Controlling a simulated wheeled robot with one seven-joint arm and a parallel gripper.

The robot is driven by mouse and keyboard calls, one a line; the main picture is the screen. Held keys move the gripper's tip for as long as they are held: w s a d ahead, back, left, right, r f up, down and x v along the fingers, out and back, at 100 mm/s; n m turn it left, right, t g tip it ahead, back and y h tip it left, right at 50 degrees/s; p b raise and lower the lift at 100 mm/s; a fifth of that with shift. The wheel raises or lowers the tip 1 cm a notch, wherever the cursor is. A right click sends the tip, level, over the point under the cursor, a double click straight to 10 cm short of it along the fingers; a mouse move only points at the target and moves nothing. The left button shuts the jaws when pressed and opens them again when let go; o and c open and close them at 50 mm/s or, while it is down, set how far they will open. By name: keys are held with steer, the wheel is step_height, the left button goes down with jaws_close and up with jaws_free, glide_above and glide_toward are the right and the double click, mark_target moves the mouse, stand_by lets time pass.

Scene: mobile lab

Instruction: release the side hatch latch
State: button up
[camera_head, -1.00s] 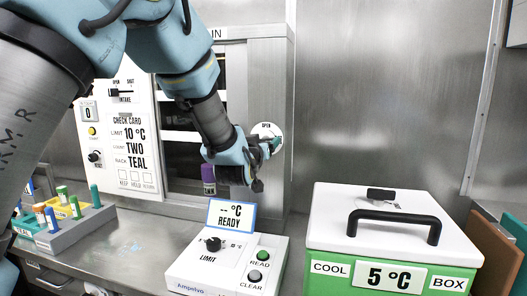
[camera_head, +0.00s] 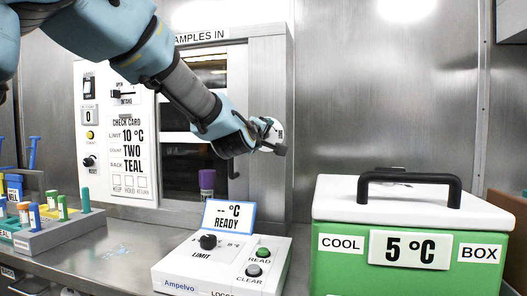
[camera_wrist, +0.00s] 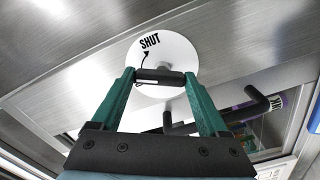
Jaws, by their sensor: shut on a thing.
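The side hatch latch is a dark bar (camera_wrist: 160,77) on a round white disc (camera_wrist: 170,50) in the wrist view. The disc carries the word SHUT and a curved arrow. My gripper (camera_wrist: 161,76) has its teal fingers shut on the two ends of the bar. In the head view my gripper (camera_head: 276,142) is at the disc (camera_head: 274,127) on the metal frame right of the hatch and hides most of it. The hatch window (camera_head: 182,150) is partly behind my arm. A black pull handle (camera_wrist: 222,112) shows beyond my right finger in the wrist view.
A purple-capped tube (camera_head: 207,182) stands behind the reader box (camera_head: 220,265) below my wrist. A green cool box (camera_head: 335,250) with a black handle stands at the right. A tube rack (camera_head: 60,232) is at the left. The wall right of the latch is bare.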

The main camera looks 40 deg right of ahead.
steer(key=n+b, duration=0.5)
steer(key=b, duration=0.1)
steer(key=shift+f, duration=0.1)
steer(key=shift+w+n, duration=0.1)
steer(key=shift+n, duration=0.3)
steer(key=o, duration=1.2)
steer(key=shift+o, duration=0.2)
steer(key=b+v, duration=0.2)
steer(key=v, duration=0.9)
